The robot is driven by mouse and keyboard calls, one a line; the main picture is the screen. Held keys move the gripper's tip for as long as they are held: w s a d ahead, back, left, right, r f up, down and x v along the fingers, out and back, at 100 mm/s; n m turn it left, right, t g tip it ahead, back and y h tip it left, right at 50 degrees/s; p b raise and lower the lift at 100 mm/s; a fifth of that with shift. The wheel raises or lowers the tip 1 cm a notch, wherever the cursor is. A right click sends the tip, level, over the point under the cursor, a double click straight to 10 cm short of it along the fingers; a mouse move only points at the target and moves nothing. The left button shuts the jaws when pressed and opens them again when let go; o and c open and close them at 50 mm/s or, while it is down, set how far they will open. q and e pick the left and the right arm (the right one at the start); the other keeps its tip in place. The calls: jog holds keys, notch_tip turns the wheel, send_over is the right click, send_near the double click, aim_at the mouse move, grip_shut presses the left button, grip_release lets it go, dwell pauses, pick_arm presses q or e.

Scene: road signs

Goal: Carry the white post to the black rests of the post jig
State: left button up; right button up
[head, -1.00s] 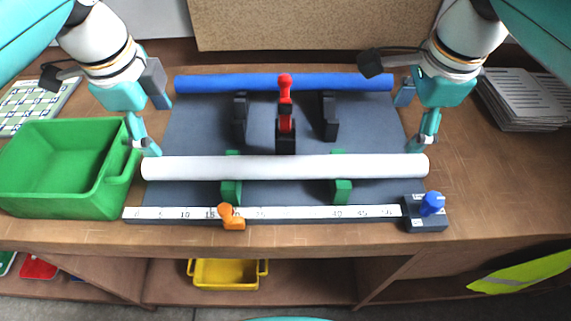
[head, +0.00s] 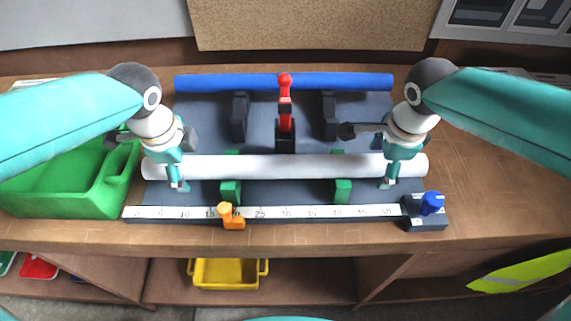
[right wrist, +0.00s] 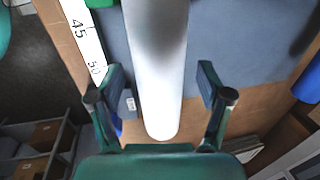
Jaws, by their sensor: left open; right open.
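The white post (head: 280,167) lies level across the green rests (head: 231,191) of the jig. The black rests (head: 239,118) stand empty behind it, one on each side of a red clamp (head: 285,92). My left gripper (head: 178,185) is open at the post's left end. My right gripper (head: 390,182) is open near the post's right end. In the right wrist view the white post (right wrist: 158,85) runs between the open fingers of my right gripper (right wrist: 170,95), with gaps on both sides.
A blue bar (head: 230,82) lies along the jig's back edge. A white scale (head: 300,212) with an orange slider (head: 231,216) runs along the front, ending at a block with a blue knob (head: 432,203). A green bin (head: 60,185) stands at left.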

pick_arm(q)
jog(key=shift+c, duration=0.2)
pick_arm(e)
jog(key=shift+c, duration=0.2)
pick_arm(q)
grip_shut()
pick_arm(e)
grip_shut()
